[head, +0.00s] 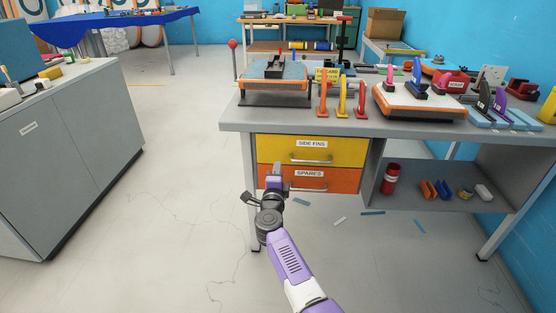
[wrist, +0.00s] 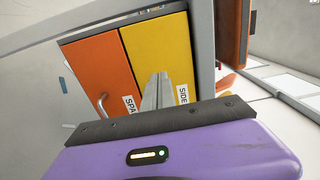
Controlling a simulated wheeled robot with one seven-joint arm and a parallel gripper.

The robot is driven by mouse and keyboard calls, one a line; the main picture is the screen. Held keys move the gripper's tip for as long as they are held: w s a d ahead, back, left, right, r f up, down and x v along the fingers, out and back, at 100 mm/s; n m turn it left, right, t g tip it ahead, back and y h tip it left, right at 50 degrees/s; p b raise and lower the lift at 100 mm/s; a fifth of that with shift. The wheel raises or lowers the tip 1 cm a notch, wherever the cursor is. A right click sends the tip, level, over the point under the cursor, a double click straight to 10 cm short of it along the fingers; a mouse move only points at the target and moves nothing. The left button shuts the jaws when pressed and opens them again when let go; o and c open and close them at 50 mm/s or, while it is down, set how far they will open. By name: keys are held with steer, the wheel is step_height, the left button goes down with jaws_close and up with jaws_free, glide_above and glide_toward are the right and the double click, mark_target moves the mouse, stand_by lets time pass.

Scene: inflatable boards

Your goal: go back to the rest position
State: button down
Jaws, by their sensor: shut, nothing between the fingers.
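My gripper (head: 278,168) is in front of the drawer unit under the bench, at the left part of the drawers. It is empty, and its two fingers lie together in the wrist view (wrist: 157,90). The yellow drawer (head: 275,149), labelled SIDE FINS, and the orange drawer (head: 335,186), labelled SPARES, both look closed. The wrist view shows the orange drawer (wrist: 96,72) on the left and the yellow drawer (wrist: 160,45) behind the fingers. I cannot tell how far the fingertips are from the drawer fronts.
The grey workbench (head: 330,126) carries fin stands and tools. Its lower shelf (head: 430,200) holds a red cylinder (head: 390,179) and small coloured parts. A grey cabinet (head: 80,150) stands at left, with open floor between. Small scraps lie on the floor beneath the bench.

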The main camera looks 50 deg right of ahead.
steer(key=p+v, duration=0.1)
steer(key=v, duration=0.5)
steer(key=shift+p, duration=0.35)
steer(key=shift+a, duration=0.1)
steer(key=s+a+r+n+t+y+p, duration=0.2)
steer(key=s+a+r+n+t, duration=0.3)
steer(key=a+r+n+t, duration=0.4)
steer(key=s+a+r+n+g+y+p, duration=0.1)
steer(key=s+a+r+n+y+p, duration=0.2)
steer(key=s, duration=0.9)
steer(key=s+a+r+n+g+y+p, duration=0.2)
steer(key=s+a+n+y, duration=0.3)
steer(key=s+a+n, duration=0.5)
steer(key=s+a+r+n+g+y+p, duration=0.2)
steer(key=s+a+n, duration=0.4)
steer(key=s, duration=1)
steer(key=shift+a+r+y+p, duration=0.8)
steer(key=shift+a+y, duration=0.3)
steer(key=shift+a, duration=0.25)
steer(key=shift+s, duration=0.1)
